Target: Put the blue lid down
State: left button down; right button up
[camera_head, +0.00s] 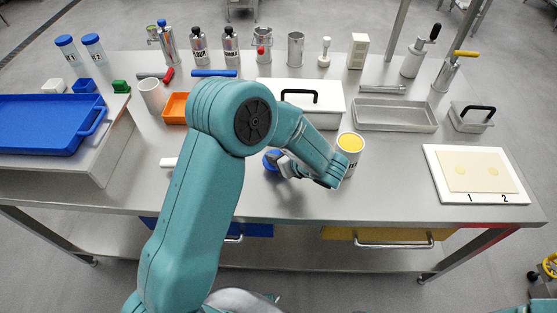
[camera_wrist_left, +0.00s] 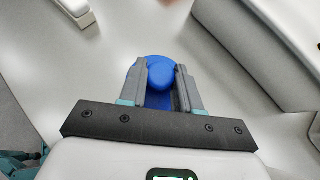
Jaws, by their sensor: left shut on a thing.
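My left gripper (camera_head: 281,164) is shut on the blue lid (camera_head: 271,158), over the front middle of the steel table. In the left wrist view the round blue lid (camera_wrist_left: 158,72) sits between the two grey fingers of the gripper (camera_wrist_left: 160,68). I cannot tell whether the lid touches the table, as my arm hides part of this area. A white container with a yellow top (camera_head: 350,142) stands to the right, beside my arm. My right gripper is not in view.
A white box with a black handle (camera_head: 310,97) stands behind my arm. A white board with a dough sheet (camera_head: 433,160) lies to the right, a blue tray (camera_head: 40,150) to the left. An orange bin (camera_head: 175,107) is behind. Table (camera_head: 385,185) is clear at front right.

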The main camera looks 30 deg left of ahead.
pick_arm(q)
notch_tip(320, 180, down, 3)
jog(key=shift+w+r, duration=0.1)
jog(key=shift+r, duration=0.1)
jog(key=shift+f+b, duration=0.25)
jog(key=shift+b, duration=0.05)
jog(key=c, duration=0.8)
grip_release()
jog(key=shift+r, duration=0.15)
jog(key=shift+r+p, duration=0.25)
jog(key=shift+p, duration=0.3)
jog(key=b+v, duration=0.1)
jog(key=v, duration=1.1)
jog(key=shift+f, duration=0.1)
